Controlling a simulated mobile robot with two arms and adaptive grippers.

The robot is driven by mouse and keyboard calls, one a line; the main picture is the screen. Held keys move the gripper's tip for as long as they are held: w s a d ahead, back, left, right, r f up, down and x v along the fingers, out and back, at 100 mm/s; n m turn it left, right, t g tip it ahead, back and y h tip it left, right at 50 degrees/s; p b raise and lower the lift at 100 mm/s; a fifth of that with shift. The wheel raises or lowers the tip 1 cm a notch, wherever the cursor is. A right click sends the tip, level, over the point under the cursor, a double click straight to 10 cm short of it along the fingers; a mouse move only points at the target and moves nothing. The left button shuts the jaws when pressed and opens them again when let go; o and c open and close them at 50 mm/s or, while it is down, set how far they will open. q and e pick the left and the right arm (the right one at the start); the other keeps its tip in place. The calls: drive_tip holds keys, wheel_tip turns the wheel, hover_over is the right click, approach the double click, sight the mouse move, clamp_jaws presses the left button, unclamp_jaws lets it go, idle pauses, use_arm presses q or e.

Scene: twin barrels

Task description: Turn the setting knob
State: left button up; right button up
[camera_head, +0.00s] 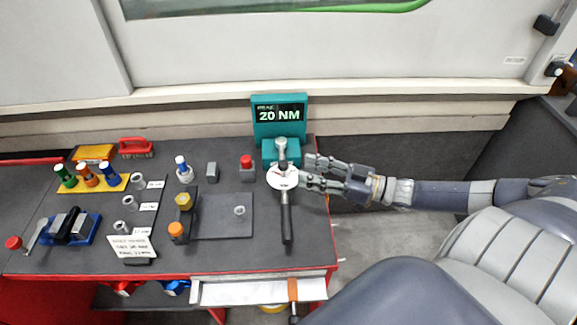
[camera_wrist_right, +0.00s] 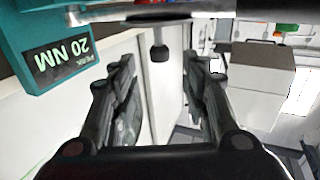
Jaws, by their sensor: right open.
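A teal tester (camera_head: 278,112) with a screen reading "20 NM" stands at the table's back edge. It also shows at upper left in the right wrist view (camera_wrist_right: 60,60). In front of it lies a tool with a round white dial (camera_head: 283,177) and a long black handle (camera_head: 287,218). My right gripper (camera_head: 308,172) is open just right of the dial. My left gripper is out of view.
Left of the tool, a grey plate (camera_head: 222,220), a red-topped part (camera_head: 246,168) and an orange-capped part (camera_head: 177,231) crowd the table. A yellow rack (camera_head: 98,184) holds coloured drivers. An orange-handled item (camera_head: 293,290) is at the front edge. The floor (camera_head: 375,240) right of the table is clear.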

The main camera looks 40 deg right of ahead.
sight(283, 169)
drive_tip(key=shift+x, duration=3.2)
clamp_jaws()
